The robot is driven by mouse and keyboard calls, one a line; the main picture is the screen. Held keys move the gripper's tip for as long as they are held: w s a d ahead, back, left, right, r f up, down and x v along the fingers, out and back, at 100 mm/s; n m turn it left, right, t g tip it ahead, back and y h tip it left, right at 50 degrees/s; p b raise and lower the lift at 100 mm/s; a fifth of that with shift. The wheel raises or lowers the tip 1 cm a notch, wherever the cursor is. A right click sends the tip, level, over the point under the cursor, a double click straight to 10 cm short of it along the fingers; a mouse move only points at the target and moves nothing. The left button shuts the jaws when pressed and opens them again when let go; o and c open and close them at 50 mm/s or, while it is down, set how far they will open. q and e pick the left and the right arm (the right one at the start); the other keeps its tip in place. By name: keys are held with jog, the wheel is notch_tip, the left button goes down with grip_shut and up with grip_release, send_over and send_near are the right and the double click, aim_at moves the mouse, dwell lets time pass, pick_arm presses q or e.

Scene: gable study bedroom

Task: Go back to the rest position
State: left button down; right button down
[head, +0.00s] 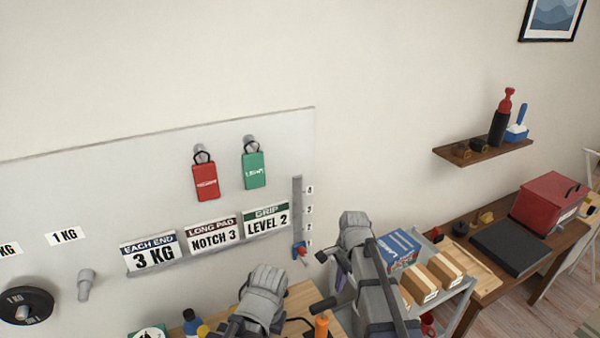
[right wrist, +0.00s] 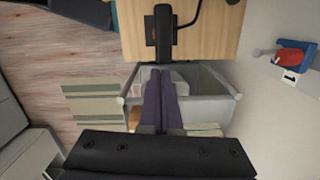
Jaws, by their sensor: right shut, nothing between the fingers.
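My right gripper (right wrist: 161,78) is shut and empty, its two purple fingers pressed together in the right wrist view. In that view the fingers overlap a grey-framed cart. In the head view my right gripper (head: 342,272) shows only as a small purple patch beside grey arm links, at the lower middle. Those links hide much of it. I cannot make out my left gripper in the head view.
A cart with cardboard boxes (head: 440,272) stands right of my arm. Beyond it is a wooden desk (head: 545,235) with a red box (head: 548,203). A wall shelf (head: 480,152) hangs above.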

jog(key=s+a+f+n+h+b, duration=0.1)
jog(key=s+a+n, duration=0.3)
jog(key=s+n, duration=0.4)
jog(key=s+a+f+n+h+b, duration=0.1)
jog(key=s+a+n, duration=0.3)
jog(key=s+n, duration=0.4)
jog(key=n, duration=0.2)
jog(key=shift+s+a+n, duration=0.25)
jog(key=shift+a+n, duration=0.15)
